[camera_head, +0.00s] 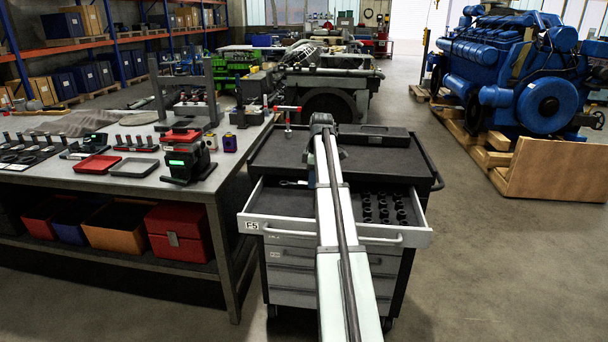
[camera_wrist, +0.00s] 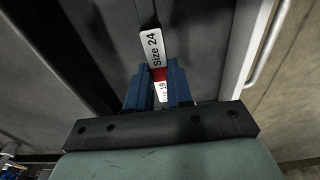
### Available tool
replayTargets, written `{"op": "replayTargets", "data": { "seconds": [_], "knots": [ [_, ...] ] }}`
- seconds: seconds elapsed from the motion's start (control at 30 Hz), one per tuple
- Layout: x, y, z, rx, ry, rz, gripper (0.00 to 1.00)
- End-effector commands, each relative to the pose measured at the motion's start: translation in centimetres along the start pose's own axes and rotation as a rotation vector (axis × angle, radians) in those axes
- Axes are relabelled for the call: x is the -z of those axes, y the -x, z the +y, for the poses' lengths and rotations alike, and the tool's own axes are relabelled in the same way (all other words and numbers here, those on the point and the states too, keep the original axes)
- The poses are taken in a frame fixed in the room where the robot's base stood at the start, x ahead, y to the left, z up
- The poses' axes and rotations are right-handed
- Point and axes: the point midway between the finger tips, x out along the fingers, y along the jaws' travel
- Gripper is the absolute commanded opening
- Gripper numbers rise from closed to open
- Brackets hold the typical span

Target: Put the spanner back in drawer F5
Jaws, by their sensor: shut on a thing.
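My gripper (camera_wrist: 158,76) shows in the wrist view with its blue fingers closed on a flat white and red piece marked "Size 24" (camera_wrist: 152,46), which I take to be the spanner. Its marked end points away from the palm; its full shape is hidden. Drawer F5 (camera_head: 254,226) is pulled open at the top of the tool trolley in the head view. A small blue and pale bit shows inside its left part, beside my arm; I cannot tell if it is my fingers. My arm hides the drawer's middle.
Several black sockets (camera_head: 384,207) stand in the right part of the drawer. The trolley top (camera_head: 375,145) carries a dark case (camera_head: 372,131) at the back. A workbench (camera_head: 215,180) with trays and devices stands left.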

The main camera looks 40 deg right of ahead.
Motion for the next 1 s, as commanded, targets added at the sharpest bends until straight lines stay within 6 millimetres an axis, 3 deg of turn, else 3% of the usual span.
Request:
{"op": "replayTargets", "data": {
  "seconds": [0.27,0.7,1.0],
  "knots": [
    [-0.2,-1.6,0.0,0.000,0.000,0.000,0.00],
    [-0.8,-6.3,0.0,0.001,-0.001,0.000,0.00],
    [-0.9,-7.4,0.0,-0.001,-0.001,0.000,0.00]
  ]
}}
